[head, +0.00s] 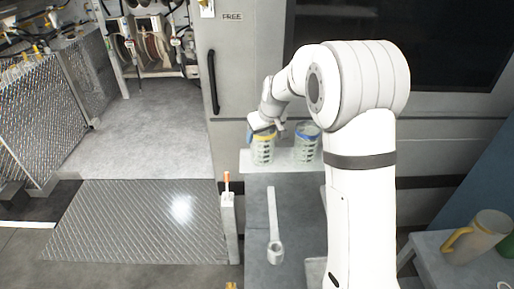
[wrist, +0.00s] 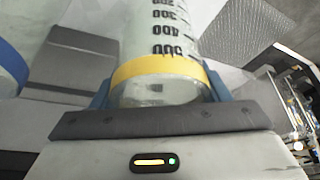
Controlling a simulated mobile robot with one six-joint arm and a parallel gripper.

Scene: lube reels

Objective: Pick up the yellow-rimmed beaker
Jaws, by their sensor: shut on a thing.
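The yellow-rimmed beaker (head: 263,152) is clear, with a yellow band near its top. It stands upright over the white shelf in the head view; I cannot tell whether its base touches. In the wrist view the yellow-rimmed beaker (wrist: 165,45) shows dark measuring marks. My gripper (head: 262,132) is at its rim from above. In the wrist view my gripper (wrist: 158,88) is shut on it, with blue fingers on both sides of the yellow band.
A blue-rimmed beaker (head: 307,146) stands close on the right; its blue band (wrist: 12,62) shows at the left of the wrist view. The white shelf (head: 285,167) lies below. A wrench-like tool (head: 273,225) lies on the grey surface in front. A yellow-handled jug (head: 480,238) stands far right.

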